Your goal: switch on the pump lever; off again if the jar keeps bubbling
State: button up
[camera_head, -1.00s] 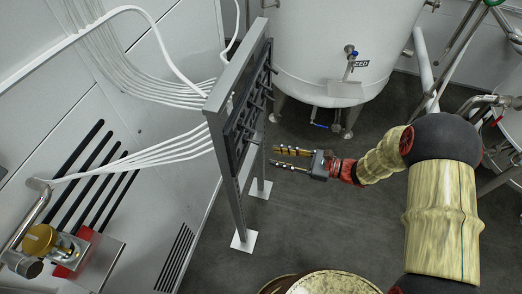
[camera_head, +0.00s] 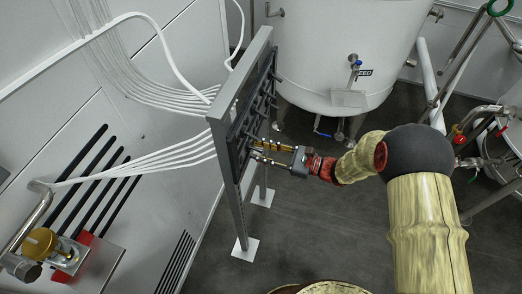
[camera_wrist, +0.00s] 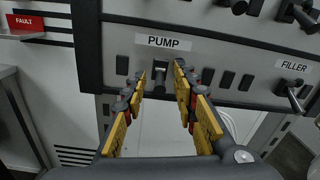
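The panel's PUMP label (camera_wrist: 163,42) is in the upper middle of the wrist view. Below it a small dark pump lever (camera_wrist: 159,76) shows between my fingertips, with space to the right finger; whether the left finger touches it I cannot tell. My gripper (camera_wrist: 160,85) is open, its yellow and black fingers apart on either side. In the head view my gripper (camera_head: 254,151) reaches the face of the dark switch panel (camera_head: 240,122) from the right. No bubbling jar can be made out.
The FILLER lever (camera_wrist: 292,95) juts out at the right of the wrist view, and more levers line the panel's top. A large white tank (camera_head: 340,60) stands behind my arm. The panel's grey frame (camera_head: 231,190) stands on the dark floor, which is clear in front.

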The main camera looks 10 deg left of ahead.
jog(key=shift+c, duration=0.2)
grip_shut()
dwell(0.4)
